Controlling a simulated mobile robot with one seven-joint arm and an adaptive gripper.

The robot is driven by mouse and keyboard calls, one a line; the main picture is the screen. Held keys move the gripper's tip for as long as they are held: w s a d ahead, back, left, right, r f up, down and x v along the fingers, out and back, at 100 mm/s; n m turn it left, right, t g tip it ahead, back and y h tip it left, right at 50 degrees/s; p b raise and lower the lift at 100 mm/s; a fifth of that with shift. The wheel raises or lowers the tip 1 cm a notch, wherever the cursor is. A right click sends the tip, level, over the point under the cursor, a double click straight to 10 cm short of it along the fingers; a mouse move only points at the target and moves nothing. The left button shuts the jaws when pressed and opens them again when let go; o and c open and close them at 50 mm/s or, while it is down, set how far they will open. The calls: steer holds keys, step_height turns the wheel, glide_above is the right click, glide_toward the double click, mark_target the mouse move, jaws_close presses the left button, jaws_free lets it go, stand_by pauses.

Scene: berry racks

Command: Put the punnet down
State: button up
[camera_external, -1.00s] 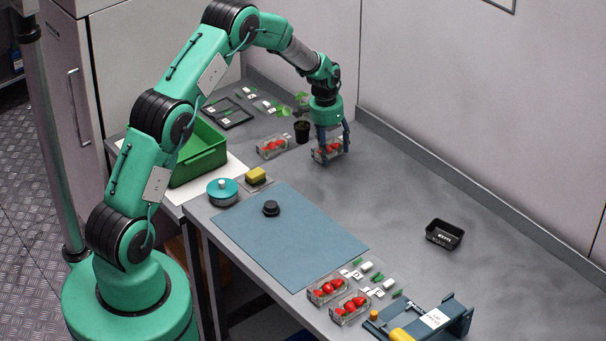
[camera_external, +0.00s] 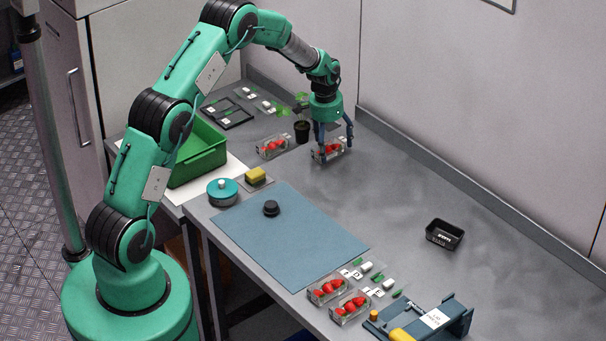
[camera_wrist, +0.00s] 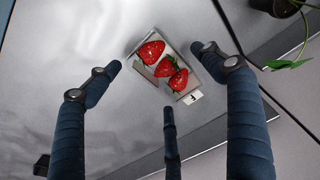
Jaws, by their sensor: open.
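The punnet (camera_external: 328,154) is a clear tray of red strawberries standing on the grey table near the back. In the wrist view the punnet (camera_wrist: 168,68) shows several bright berries and a small white label at one edge. My gripper (camera_external: 333,136) is directly above and around it, with its dark blue fingers spread. In the wrist view my gripper (camera_wrist: 160,75) has its fingers open, apart from the punnet on both sides, with a third finger below it in the picture.
Another strawberry punnet (camera_external: 272,147) stands just left, with a black plant pot (camera_external: 302,131) between and behind. A green crate (camera_external: 200,155), a blue mat (camera_external: 290,240), a black tray (camera_external: 444,234) and two front punnets (camera_external: 328,289) are farther off. The table's right side is mostly clear.

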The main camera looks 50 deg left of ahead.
step_height(320, 180, up, 11)
steer(key=s, duration=0.1)
steer(key=shift+s+f+p, duration=0.2)
steer(key=shift+p, duration=0.25)
stand_by(0.6)
step_height(320, 180, up, 14)
steer(key=f, duration=0.1)
glide_above(327, 152)
steer(key=s+d, duration=0.6)
steer(key=s, duration=0.1)
steer(key=s+d+r+t, duration=0.2)
steer(key=s+d+r, duration=0.5)
steer(key=s+r, duration=0.6)
steer(key=s+d+r, duration=0.1)
steer(key=s+d, duration=0.2)
steer(key=s, duration=0.7)
steer(key=s+d+r+t, duration=0.1)
steer(key=s+d, duration=0.2)
steer(key=s, duration=0.7)
steer(key=s+d+r+t, duration=0.1)
steer(key=s+d, duration=0.1)
steer(key=s, duration=0.9)
steer(key=shift+d+r, duration=0.4)
